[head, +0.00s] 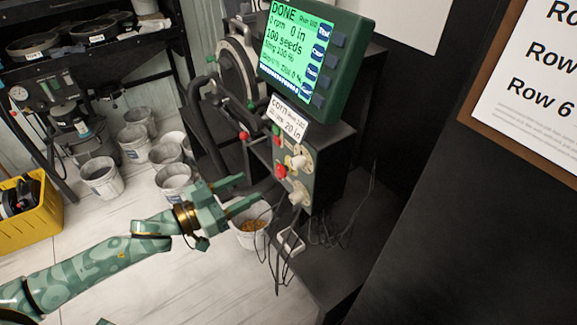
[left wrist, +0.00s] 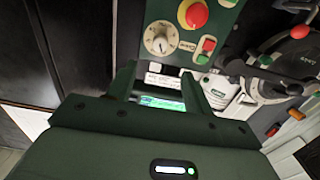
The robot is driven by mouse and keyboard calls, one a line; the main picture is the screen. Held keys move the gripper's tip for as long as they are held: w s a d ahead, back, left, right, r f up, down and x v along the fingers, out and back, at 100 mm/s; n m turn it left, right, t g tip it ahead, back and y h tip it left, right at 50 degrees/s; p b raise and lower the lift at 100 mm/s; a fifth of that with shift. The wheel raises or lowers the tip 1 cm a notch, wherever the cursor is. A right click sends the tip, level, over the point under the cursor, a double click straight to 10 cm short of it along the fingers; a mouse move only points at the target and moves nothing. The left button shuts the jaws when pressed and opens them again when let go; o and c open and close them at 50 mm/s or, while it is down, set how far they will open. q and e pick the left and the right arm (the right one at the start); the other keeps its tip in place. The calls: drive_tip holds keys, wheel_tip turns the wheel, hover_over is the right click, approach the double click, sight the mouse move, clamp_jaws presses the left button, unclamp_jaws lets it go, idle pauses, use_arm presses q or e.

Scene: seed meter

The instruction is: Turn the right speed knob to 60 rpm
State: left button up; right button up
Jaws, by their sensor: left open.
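The control box's face in the head view carries two pale knobs, an upper one (head: 297,160) and a lower one (head: 298,197), beside red controls. I cannot tell which is the right speed knob. The left wrist view shows a pale round knob (left wrist: 160,38) on a dial with marks; its setting is too small to read. My left gripper (head: 252,189) is open and empty, left of the lower knob and apart from it. In the left wrist view its fingers (left wrist: 157,70) point toward the panel below the dial. My right gripper is not in view.
A green-framed screen (head: 312,47) above the box reads DONE and 0 rpm. A red button (left wrist: 195,14) and a red-green switch (left wrist: 205,48) sit beside the dial. Cables (head: 335,225) hang near the box. A bucket of seeds (head: 250,232) stands below my gripper.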

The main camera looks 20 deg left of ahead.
sight(292, 165)
use_arm(q)
drive_tip(key=x, duration=1.2)
drive_tip(key=shift+w+d+b, duration=0.2)
drive_tip(key=shift+b, duration=0.15)
drive_tip(key=c, duration=1)
